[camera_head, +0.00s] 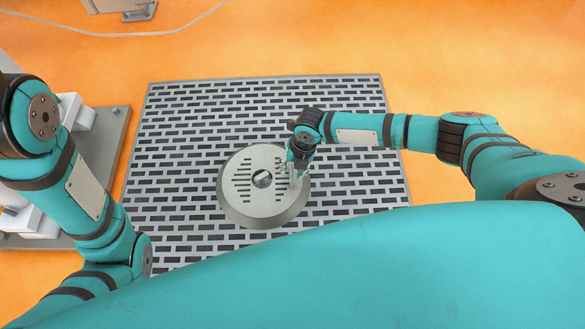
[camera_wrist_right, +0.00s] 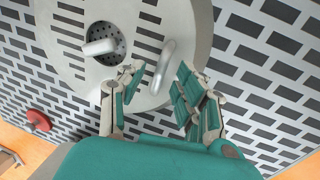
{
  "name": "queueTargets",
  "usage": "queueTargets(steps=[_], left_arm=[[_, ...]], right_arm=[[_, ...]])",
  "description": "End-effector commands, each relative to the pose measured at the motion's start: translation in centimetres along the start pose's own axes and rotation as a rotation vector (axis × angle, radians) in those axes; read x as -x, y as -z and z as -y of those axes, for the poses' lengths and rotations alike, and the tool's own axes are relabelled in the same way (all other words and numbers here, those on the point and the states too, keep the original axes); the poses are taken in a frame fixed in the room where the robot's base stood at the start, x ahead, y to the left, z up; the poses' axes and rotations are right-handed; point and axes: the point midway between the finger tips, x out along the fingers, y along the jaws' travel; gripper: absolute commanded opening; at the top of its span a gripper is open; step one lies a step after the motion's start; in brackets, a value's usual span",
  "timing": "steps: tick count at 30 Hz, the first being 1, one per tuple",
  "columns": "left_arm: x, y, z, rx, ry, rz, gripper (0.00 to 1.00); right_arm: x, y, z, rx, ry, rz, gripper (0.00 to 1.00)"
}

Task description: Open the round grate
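The round grate (camera_head: 243,203) is a grey metal disc with rows of slots and a central hole, lying flat on a grey perforated floor panel (camera_head: 165,225). In the right wrist view the grate (camera_wrist_right: 120,15) fills the upper middle, with a curved metal handle (camera_wrist_right: 163,68) near its edge. My right gripper (camera_head: 292,181) is over the right side of the grate. In the wrist view my right gripper's fingers (camera_wrist_right: 159,73) are spread on either side of the handle, with gaps visible. My left arm shows at the left, but its gripper is out of view.
A white cylindrical part (camera_wrist_right: 100,47) shows at the grate's central hole. A red round part (camera_wrist_right: 38,120) is farther off in the wrist view. Grey and white equipment (camera_head: 112,150) stands left of the panel. Orange floor (camera_head: 300,35) surrounds it, with a pale cable behind.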

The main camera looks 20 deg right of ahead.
Motion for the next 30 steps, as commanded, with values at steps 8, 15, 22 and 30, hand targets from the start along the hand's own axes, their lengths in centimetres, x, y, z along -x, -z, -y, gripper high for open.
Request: queueTargets(steps=[8,15,22,30], left_arm=[[-0.04,0.00,0.00,0.000,0.000,0.000,0.40],[-0.04,0.00,-0.01,0.000,0.000,-0.001,0.40],[-0.03,0.00,-0.01,0.001,0.000,-0.001,0.40],[-0.47,-0.05,0.07,0.001,0.001,-0.004,0.40]], right_arm=[[0.03,0.01,-0.01,0.000,0.000,0.000,0.24],[0.04,0.00,0.01,0.000,0.000,0.000,0.00],[0.04,-0.01,0.02,-0.001,0.000,0.000,0.00],[0.53,-0.11,0.12,-0.001,0.012,0.000,0.00]])
